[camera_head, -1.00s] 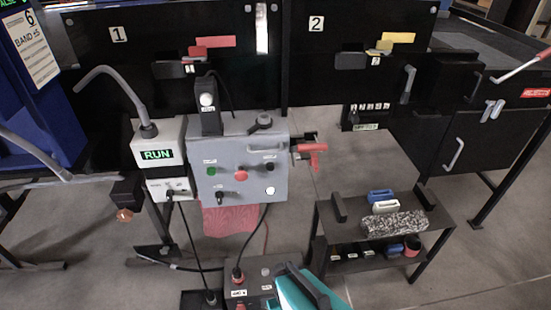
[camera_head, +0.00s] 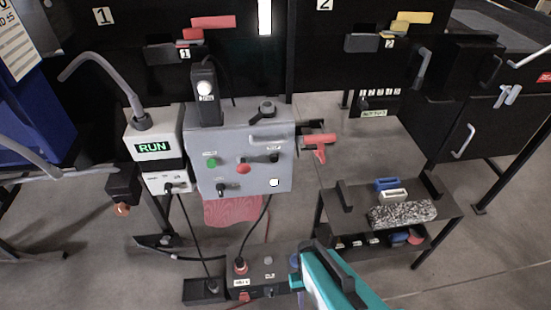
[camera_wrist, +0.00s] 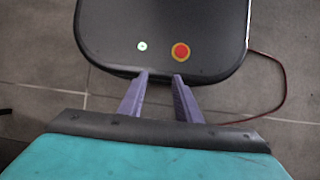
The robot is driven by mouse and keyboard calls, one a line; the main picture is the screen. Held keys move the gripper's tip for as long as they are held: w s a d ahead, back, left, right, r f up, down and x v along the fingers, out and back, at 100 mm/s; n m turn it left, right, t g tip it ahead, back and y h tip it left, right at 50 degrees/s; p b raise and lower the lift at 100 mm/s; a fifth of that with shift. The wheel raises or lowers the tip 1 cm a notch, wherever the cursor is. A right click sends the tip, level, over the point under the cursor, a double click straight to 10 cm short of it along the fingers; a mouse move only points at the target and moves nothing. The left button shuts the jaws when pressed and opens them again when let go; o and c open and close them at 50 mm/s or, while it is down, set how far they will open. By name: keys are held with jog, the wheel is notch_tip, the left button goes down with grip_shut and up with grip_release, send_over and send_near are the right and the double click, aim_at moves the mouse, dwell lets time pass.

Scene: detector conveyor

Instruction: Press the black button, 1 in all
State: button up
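The grey control box (camera_head: 262,133) stands left of centre in the head view. Its front carries a green button (camera_head: 211,162), a red button (camera_head: 243,169) and a small round black control (camera_head: 274,159) at the right, below the grey handle. That black control looks like the black button, but it is small and its label is unreadable. A dark knob (camera_head: 221,189) sits lower left and a white round part (camera_head: 274,182) lower right. My gripper (camera_wrist: 161,77) shows two purple-grey fingers apart, with nothing between them. My teal arm is below and right of the box; its fingers are not clear there.
The RUN display unit (camera_head: 153,147) stands left of the box. A red-handled part (camera_head: 319,146) sticks out at its right. A dark floor box (camera_head: 267,273) with controls and cables lies below. A low shelf table (camera_head: 440,204) holding several parts stands at right. Floor shows between.

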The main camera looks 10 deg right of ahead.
jog(key=shift+d, duration=0.1)
jog(key=c, duration=0.7)
grip_shut()
dwell(0.7)
